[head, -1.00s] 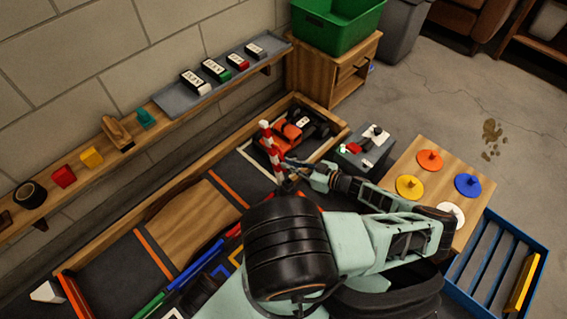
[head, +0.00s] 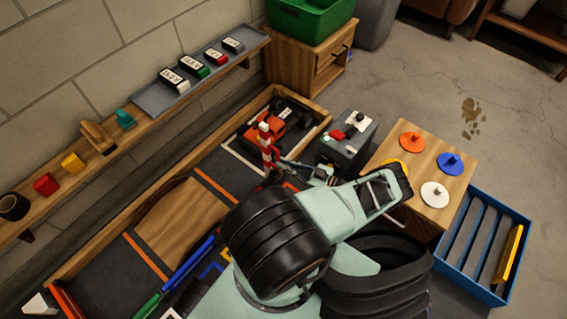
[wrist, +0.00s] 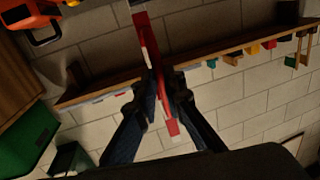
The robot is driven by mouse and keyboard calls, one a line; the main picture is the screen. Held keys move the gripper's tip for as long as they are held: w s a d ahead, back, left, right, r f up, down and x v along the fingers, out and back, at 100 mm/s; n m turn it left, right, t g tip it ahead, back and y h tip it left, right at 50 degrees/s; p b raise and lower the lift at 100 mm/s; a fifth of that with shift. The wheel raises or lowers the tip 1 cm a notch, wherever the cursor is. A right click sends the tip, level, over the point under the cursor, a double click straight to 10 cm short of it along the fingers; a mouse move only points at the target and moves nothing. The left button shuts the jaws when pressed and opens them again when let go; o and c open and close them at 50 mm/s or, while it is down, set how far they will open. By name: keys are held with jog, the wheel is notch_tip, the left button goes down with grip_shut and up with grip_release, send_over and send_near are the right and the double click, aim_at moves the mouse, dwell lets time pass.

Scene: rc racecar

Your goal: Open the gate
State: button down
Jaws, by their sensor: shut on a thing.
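The gate is a red-and-white striped bar (head: 266,147), standing nearly upright in the head view in front of the orange racecar (head: 272,132). My gripper (head: 276,171) is at the bar's lower part. In the wrist view the striped bar (wrist: 145,34) runs between the fingers of my gripper (wrist: 167,92), which are shut on it. The bar's foot and its pivot are hidden behind my arm. The racecar sits in a white-marked bay at the track's far end, and its orange edge shows in the wrist view (wrist: 38,28).
A dark control box (head: 345,142) with a red lever and buttons stands right of the bar. A wooden table (head: 440,205) with coloured discs is further right, beside a blue slatted crate (head: 508,290). A wall shelf (head: 150,115) runs along the left.

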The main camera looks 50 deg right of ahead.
jog(key=shift+f, duration=0.15)
jog(key=c, duration=2)
grip_release()
jog(key=shift+s+d, duration=0.25)
jog(key=shift+s, duration=1.75)
jog(key=shift+s+d, duration=0.3)
jog(key=shift+s, duration=1.65)
jog(key=shift+s+d, duration=0.25)
jog(key=shift+s, duration=1.75)
